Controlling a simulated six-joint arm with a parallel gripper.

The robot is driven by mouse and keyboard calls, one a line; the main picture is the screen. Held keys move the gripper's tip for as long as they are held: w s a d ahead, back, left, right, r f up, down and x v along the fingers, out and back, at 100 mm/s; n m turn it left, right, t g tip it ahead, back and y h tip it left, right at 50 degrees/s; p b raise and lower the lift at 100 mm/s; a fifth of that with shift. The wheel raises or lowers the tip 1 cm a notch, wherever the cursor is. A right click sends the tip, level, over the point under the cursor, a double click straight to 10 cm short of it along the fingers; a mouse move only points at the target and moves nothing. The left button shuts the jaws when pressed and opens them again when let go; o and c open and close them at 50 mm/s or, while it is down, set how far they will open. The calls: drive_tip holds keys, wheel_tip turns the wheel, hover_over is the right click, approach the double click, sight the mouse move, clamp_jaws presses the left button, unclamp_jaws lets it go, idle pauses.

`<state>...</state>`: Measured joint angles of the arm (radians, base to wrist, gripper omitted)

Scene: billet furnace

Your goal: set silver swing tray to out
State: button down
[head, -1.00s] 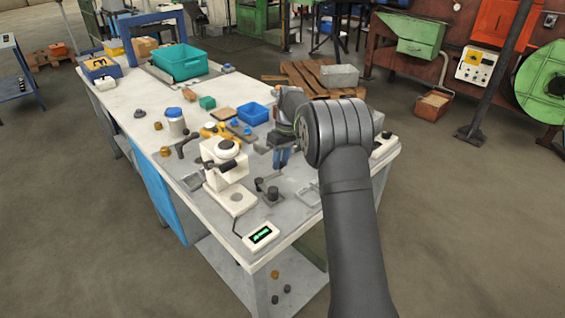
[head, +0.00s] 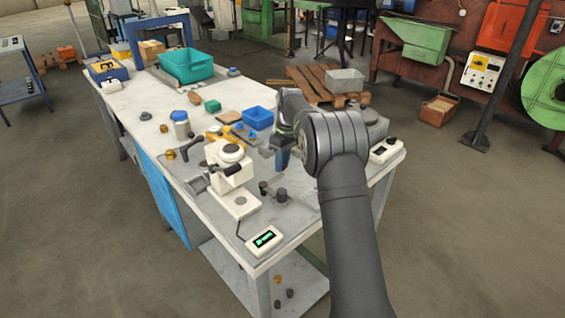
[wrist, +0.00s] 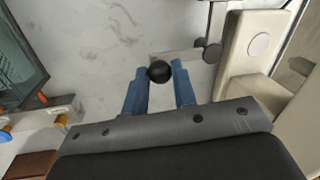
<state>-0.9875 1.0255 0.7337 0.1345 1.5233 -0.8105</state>
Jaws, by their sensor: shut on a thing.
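My gripper (wrist: 160,78) has its two blue fingers around a small black ball knob (wrist: 159,71) and is shut on it. A pale grey flat strip (wrist: 187,56) lies right beside the knob and runs to a grey post; it may be part of the silver swing tray, but the wrist view does not show the tray's whole outline. In the head view my gripper (head: 282,160) points down over the bench, right of the white press-like device. My own arm hides much of this area, so the tray's position cannot be told there.
The white device (head: 231,168) stands left of my gripper, with dark knobs (head: 280,195) and a small display box (head: 264,240) nearer. A blue bin (head: 258,118) is behind. In the wrist view a cream housing (wrist: 246,50) is close on the right.

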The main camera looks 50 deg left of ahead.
drive_tip(key=c, duration=1.2)
unclamp_jaws()
drive_tip(key=r, duration=0.4)
drive_tip(key=w+r, duration=0.1)
drive_tip(key=r, duration=0.3)
drive_tip(key=w+r, duration=0.1)
drive_tip(key=r, duration=0.3)
drive_tip(key=shift+w+a, duration=0.1)
drive_tip(key=shift+a, duration=0.2)
drive_tip(key=shift+f, duration=0.15)
drive_tip(key=f, duration=0.4)
drive_tip(key=s+f, duration=0.1)
drive_tip(key=f, duration=0.2)
drive_tip(key=s+f, duration=0.1)
drive_tip(key=f, duration=0.3)
drive_tip(key=shift+s+d+f, duration=0.1)
drive_tip(key=shift+d+f, duration=0.15)
drive_tip(key=shift+f, duration=0.1)
drive_tip(key=shift+r, duration=0.1)
